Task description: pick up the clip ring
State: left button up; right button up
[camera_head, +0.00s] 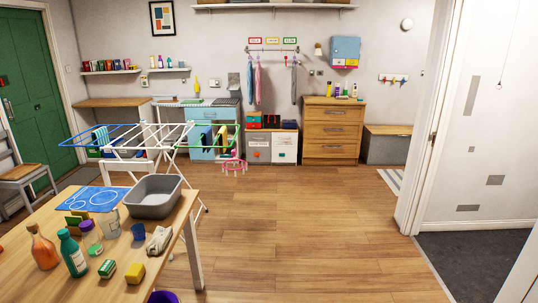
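A pink ring-shaped item with small pegs hanging from it, which looks like the clip ring (234,165), is at the right end of the drying rack (150,138), low and in front of the blue cabinet. Whether it hangs from the rack or stands on something is too small to tell. Neither of my grippers is in view.
A wooden table (152,262) at front left holds a grey basin (155,197), bottles, a cloth and sponges. A purple container (163,297) is by its front edge. The wooden floor (290,225) is clear in the middle. A doorway opens at right.

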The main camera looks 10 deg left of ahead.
aim_at(234, 152)
jog(key=i+u, duration=0.15)
jog(key=i, duration=1.85)
